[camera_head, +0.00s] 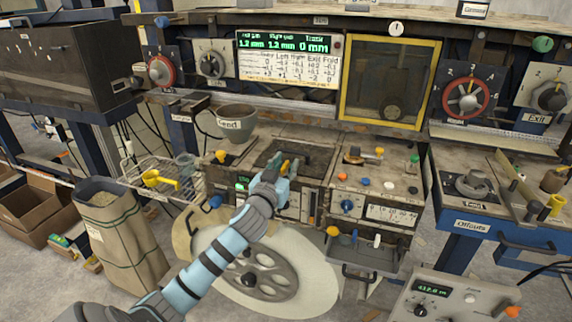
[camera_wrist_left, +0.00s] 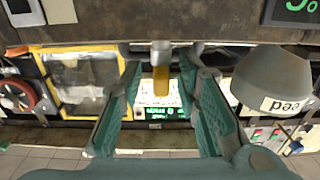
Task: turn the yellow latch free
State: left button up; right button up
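The yellow latch (camera_wrist_left: 161,80) is a small yellow tab on a grey stem, seen in the left wrist view between my left gripper's fingers. In the head view a bit of yellow (camera_head: 285,167) shows at the fingertips, largely hidden by the gripper. My left gripper (camera_head: 279,165) reaches over the recessed bay in the middle of the machine. In the left wrist view its two teal fingers (camera_wrist_left: 160,88) stand apart on either side of the latch, with gaps visible. My right gripper is not in view.
A grey pot labelled Feed (camera_head: 236,122) stands left of the bay and also shows in the wrist view (camera_wrist_left: 272,80). A yellow-framed window (camera_head: 391,80) is behind. A wire basket (camera_head: 165,178) with a yellow scoop is at left. A panel with knobs (camera_head: 375,180) is to the right.

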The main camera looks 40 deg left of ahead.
pick_arm(q)
jog(key=shift+w+a, duration=0.1)
jog(key=shift+w, duration=0.05)
grip_shut()
jog(key=shift+f+y, duration=0.1)
jog(key=shift+y, duration=0.2)
jog(key=shift+n+g+y+b, duration=0.6)
jog(key=shift+n+y+b, duration=0.3)
jog(key=shift+y, duration=0.1)
jog(key=n+g+y+b, duration=0.4)
jog(key=g+b, duration=0.1)
jog(key=b, duration=0.2)
jog(key=n+g+y+b, duration=0.5)
jog(key=g+b, duration=0.1)
jog(key=b, duration=0.1)
jog(key=shift+f, duration=0.1)
jog(key=shift+r+n+g+y+b, duration=0.15)
jog(key=shift+n+g+b, duration=0.45)
jog(key=shift+g, duration=0.3)
jog(key=shift+r+n+g+y+b, duration=0.15)
jog(key=shift+n+g+b, duration=0.2)
jog(key=shift+n+g, duration=0.45)
